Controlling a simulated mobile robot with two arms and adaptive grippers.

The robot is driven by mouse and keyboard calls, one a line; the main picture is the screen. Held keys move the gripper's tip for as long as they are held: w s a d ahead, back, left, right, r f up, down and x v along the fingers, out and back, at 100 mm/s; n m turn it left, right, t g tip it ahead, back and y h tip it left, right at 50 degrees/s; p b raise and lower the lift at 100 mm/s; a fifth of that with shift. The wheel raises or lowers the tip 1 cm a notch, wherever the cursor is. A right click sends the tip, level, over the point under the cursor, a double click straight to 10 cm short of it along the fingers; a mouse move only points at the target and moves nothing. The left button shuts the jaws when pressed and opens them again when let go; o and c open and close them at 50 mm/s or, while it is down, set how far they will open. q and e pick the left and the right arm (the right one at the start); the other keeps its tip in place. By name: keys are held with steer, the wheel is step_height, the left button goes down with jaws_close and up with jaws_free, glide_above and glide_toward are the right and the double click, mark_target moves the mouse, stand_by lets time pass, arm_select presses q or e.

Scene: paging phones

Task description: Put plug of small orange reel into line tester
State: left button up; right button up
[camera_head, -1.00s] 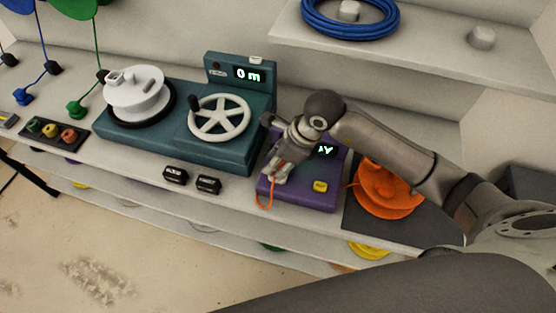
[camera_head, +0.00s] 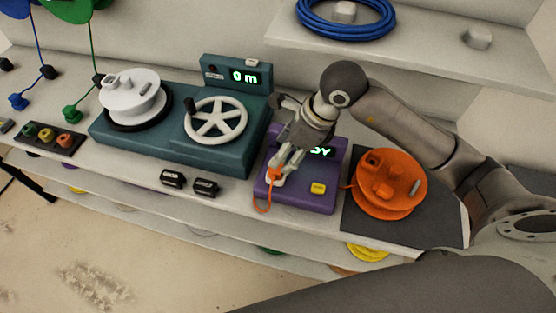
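The small orange reel (camera_head: 390,186) lies on a dark mat (camera_head: 437,228) at the right of the bench. The line tester is the purple box (camera_head: 300,198) left of it, with a green lit display (camera_head: 321,152) and a yellow button (camera_head: 318,188). My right gripper (camera_head: 279,174) is over the tester's left part, fingers pointing down. It appears shut on the orange plug (camera_head: 275,173), a small orange patch at the fingertips. An orange cord loop (camera_head: 262,204) hangs at the tester's front left. The fingers hide the socket, so I cannot tell whether the plug is in. My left gripper is out of view.
A teal winding machine (camera_head: 165,143) with a white reel (camera_head: 132,95) and a handwheel (camera_head: 216,120) stands left of the tester. Two small black boxes (camera_head: 205,187) lie in front. A shelf (camera_head: 420,44) with a blue cable coil (camera_head: 345,18) overhangs the back right.

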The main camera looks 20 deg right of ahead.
steer(key=v, duration=0.5)
steer(key=shift+r, duration=0.1)
stand_by(1.1)
